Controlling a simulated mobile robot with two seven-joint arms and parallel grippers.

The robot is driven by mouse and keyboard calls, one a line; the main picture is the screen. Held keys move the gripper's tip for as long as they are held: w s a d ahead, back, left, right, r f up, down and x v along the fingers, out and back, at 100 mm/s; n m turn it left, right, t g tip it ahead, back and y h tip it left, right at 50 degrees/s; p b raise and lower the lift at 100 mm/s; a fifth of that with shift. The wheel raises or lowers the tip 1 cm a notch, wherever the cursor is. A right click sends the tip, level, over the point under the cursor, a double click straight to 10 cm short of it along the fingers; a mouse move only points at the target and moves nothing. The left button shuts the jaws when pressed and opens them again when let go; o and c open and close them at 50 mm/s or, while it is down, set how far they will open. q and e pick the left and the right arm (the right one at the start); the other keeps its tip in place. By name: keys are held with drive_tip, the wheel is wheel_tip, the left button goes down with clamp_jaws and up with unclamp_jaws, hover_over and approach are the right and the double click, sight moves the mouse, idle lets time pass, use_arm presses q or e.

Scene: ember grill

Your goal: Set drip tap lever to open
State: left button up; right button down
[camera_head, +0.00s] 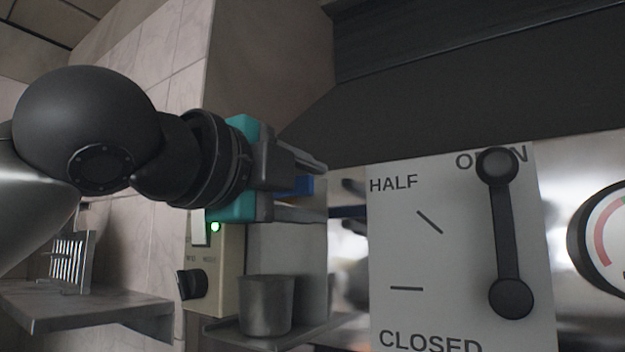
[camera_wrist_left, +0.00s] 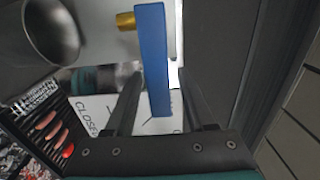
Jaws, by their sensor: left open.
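A blue lever (camera_wrist_left: 153,60) on a brass stem (camera_wrist_left: 125,20) looks like the tap lever. In the left wrist view it lies between the finger lines of my left gripper (camera_wrist_left: 160,82); I cannot tell whether a finger touches it. In the head view only a small blue part (camera_head: 303,186) shows, between the fingers of my left gripper (camera_head: 318,190), which is open. The rest is hidden behind the gripper. A black lever (camera_head: 507,232) on a white plate (camera_head: 400,250) marked HALF, OPEN and CLOSED stands upright, its upper knob over OPEN. My right gripper is not in view.
A metal cup (camera_head: 265,305) stands on a shelf below my left gripper. A control box (camera_head: 215,265) with a black knob and green light is beside it. A round gauge (camera_head: 605,238) is at far right. Sausages (camera_wrist_left: 52,130) lie on a grill at lower left.

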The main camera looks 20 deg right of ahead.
use_arm(q)
drive_tip(key=shift+w+d, duration=0.35)
drive_tip(key=shift+d, duration=0.05)
clamp_jaws()
idle(1.3)
